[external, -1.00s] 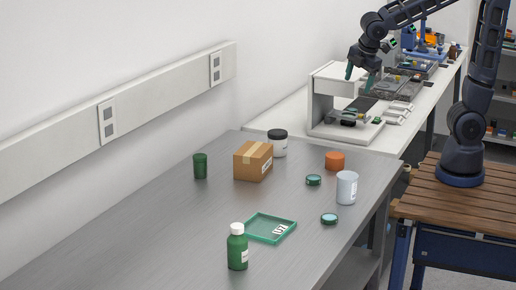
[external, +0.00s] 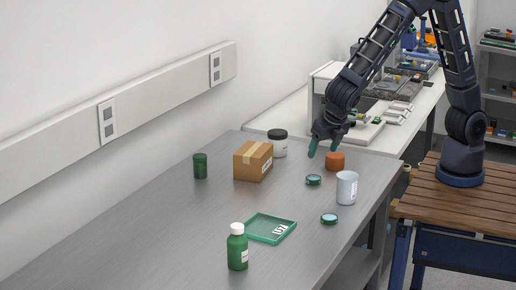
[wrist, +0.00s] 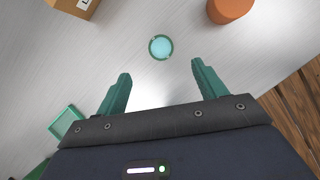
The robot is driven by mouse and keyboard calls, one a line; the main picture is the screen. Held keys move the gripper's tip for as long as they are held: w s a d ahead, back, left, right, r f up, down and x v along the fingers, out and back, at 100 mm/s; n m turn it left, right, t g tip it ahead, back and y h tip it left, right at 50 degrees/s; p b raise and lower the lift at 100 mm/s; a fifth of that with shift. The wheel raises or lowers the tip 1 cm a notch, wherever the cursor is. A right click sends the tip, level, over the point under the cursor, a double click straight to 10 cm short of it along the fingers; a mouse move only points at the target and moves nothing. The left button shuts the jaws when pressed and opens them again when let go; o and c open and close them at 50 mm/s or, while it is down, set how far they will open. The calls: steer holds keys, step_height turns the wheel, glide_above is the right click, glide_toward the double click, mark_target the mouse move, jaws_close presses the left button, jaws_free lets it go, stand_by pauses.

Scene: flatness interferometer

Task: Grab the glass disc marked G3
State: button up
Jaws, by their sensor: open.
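Two small round glass discs with dark green rims lie flat on the grey table: a farther one (external: 314,180) and a nearer one (external: 329,219). I cannot read a G3 mark on either. My gripper (external: 323,150) is open and empty, above the table near the farther disc. In the wrist view one pale blue disc (wrist: 161,47) lies just beyond my open fingertips (wrist: 161,72), roughly centred between them and apart from them. From its neighbours it appears to be the farther disc. The nearer disc does not show there.
An orange cylinder (external: 335,160) stands close behind the farther disc, and a white cup (external: 347,188) beside it. A cardboard box (external: 253,161) and dark-lidded jar (external: 278,143) stand left. A green tray (external: 262,228) and green bottle (external: 237,248) are nearer; the table's left front is clear.

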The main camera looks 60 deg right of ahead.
glide_above(314, 178)
steer(key=s+a, duration=0.1)
steer(key=s, duration=0.1)
step_height(314, 178, down, 5)
steer(key=shift+w+f, duration=0.1)
steer(key=shift+s+x, duration=0.15)
steer(key=shift+x, duration=1.15)
steer(key=shift+s+x, duration=0.15)
steer(key=shift+x, duration=1.15)
steer(key=shift+a+f, duration=0.1)
steer(key=shift+f, duration=0.05)
steer(key=c, duration=1.1)
